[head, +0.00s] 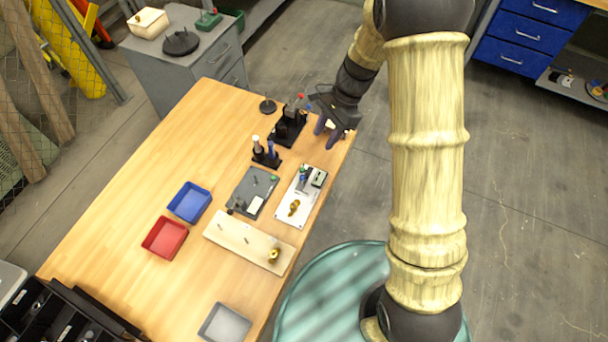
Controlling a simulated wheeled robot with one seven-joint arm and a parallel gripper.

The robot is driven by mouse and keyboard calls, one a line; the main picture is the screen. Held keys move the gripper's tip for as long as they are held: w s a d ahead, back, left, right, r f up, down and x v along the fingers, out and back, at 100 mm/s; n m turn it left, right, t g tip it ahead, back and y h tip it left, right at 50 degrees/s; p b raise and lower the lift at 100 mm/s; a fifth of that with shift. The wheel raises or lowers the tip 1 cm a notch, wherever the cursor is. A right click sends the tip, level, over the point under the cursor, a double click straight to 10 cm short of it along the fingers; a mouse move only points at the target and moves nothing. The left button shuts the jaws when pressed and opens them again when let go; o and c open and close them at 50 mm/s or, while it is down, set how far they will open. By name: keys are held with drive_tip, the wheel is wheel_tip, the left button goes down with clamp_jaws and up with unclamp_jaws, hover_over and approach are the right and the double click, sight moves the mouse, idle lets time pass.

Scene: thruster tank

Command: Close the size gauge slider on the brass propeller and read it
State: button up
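My gripper (326,133) hangs over the right edge of the wooden table, beside a black stand. Its two dark fingers look apart, with nothing seen between them. A brass, propeller-like piece (294,207) lies on a white board (286,214) nearer the front. A second small brass piece (274,255) sits at the right end of a pale wooden board (226,233). A grey plate (243,187) with small parts on it lies left of the white board. Which part is the size gauge slider, and its reading, are too small to tell.
A black holder (267,161) with upright handles and a black stand (287,133) are near the gripper. A blue tray (189,202), a red tray (164,238) and a grey tray (225,323) are on the table. The table's left part is clear.

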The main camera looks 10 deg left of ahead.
sight(304, 176)
drive_tip(key=p+x, duration=0.1)
drive_tip(key=x, duration=1.6)
drive_tip(key=shift+c, duration=0.5)
